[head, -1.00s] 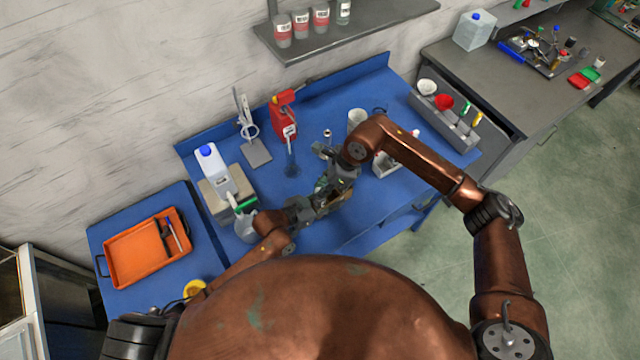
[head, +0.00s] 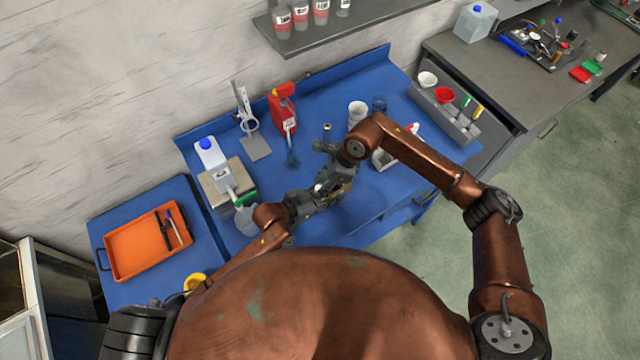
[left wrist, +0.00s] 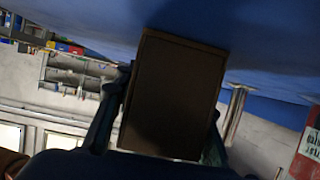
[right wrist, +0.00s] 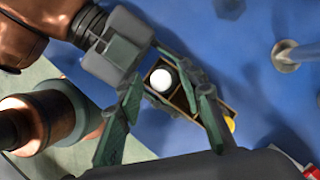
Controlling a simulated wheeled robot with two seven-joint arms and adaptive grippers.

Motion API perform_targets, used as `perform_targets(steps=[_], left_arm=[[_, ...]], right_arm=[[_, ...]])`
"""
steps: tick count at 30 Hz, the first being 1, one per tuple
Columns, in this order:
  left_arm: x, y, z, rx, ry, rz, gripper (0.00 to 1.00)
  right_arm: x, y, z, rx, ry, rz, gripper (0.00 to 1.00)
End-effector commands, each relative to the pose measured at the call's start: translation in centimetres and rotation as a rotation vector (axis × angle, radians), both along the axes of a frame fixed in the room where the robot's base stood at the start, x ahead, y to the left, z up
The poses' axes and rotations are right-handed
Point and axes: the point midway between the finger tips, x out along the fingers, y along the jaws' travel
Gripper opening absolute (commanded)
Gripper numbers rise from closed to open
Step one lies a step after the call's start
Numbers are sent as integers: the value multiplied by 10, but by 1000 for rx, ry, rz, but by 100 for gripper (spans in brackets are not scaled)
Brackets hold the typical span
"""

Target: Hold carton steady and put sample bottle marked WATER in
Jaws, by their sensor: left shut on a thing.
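The brown carton (left wrist: 175,95) is gripped between the fingers of my left gripper (left wrist: 160,115). In the right wrist view, the divided carton (right wrist: 217,122) shows from above. A white-capped bottle (right wrist: 161,80) sits in its end compartment; its label is hidden, so I cannot read WATER. My right gripper (right wrist: 168,88) is over the carton, its fingers spread on either side of the bottle with visible gaps. In the head view, my left gripper (head: 310,202) and right gripper (head: 328,172) meet at the carton, which is mostly hidden by them.
A grey rack (head: 450,122) with funnels is at the bench's right end. A white jug (head: 208,153), a stand (head: 255,147) and a red can (head: 284,112) are at the back left. An orange tray (head: 142,245) is far left.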

Motion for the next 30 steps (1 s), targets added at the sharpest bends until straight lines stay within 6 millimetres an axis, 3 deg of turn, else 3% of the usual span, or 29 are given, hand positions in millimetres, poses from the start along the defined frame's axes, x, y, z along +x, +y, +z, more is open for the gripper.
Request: perform_targets(steps=[13,24,30], left_arm=[[0,0,0,0,0,0,13],[0,0,0,0,0,0,13],[0,0,0,0,0,0,13]], right_arm=[[1,-4,9,0,-1,1,39],[1,-33,76,-2,-3,0,39],[0,-43,102,-1,0,1,39]])
